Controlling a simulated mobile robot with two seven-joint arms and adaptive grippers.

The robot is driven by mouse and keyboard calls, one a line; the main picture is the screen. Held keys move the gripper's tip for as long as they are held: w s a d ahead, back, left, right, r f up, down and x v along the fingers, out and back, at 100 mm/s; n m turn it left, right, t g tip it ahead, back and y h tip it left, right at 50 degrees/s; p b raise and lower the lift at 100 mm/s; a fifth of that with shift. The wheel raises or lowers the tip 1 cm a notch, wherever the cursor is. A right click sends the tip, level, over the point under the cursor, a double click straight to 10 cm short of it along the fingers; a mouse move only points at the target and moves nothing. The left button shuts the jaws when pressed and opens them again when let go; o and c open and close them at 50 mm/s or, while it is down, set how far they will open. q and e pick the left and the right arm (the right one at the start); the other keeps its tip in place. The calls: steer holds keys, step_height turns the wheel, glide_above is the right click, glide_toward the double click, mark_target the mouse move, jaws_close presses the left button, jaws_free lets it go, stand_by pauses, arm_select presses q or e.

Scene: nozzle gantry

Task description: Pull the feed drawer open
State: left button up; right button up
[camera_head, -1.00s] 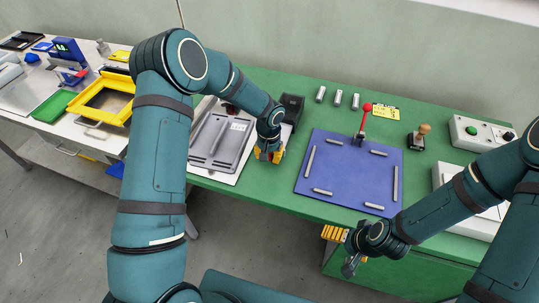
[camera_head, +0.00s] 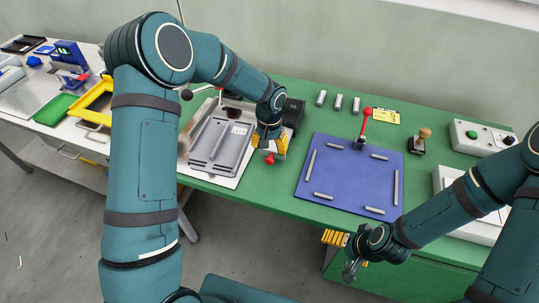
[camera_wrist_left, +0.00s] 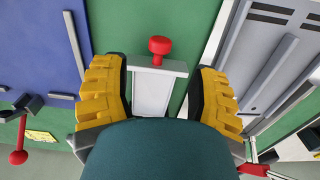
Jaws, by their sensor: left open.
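The feed drawer shows in the left wrist view as a pale grey slide (camera_wrist_left: 152,92) with a raised front edge and a red knob (camera_wrist_left: 161,45). In the head view the red knob (camera_head: 269,159) shows just in front of my left gripper (camera_head: 268,141), which hides most of the drawer. My left gripper is open, and its yellow fingers (camera_wrist_left: 160,95) lie on either side of the slide, with visible gaps. The knob is not between the pads. My right gripper (camera_head: 349,270) hangs by the green table's front edge, away from the drawer; its jaws are unclear.
A grey plate fixture (camera_head: 220,147) lies left of my left gripper, and a black box (camera_head: 293,110) stands behind it. A blue mat (camera_head: 335,185) with grey bars and a red-knobbed lever (camera_head: 366,113) is to the right.

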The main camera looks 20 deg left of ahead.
arm_select(q)
step_height(320, 180, up, 5)
stand_by(0.3)
steer(key=shift+f, duration=0.1)
stand_by(0.3)
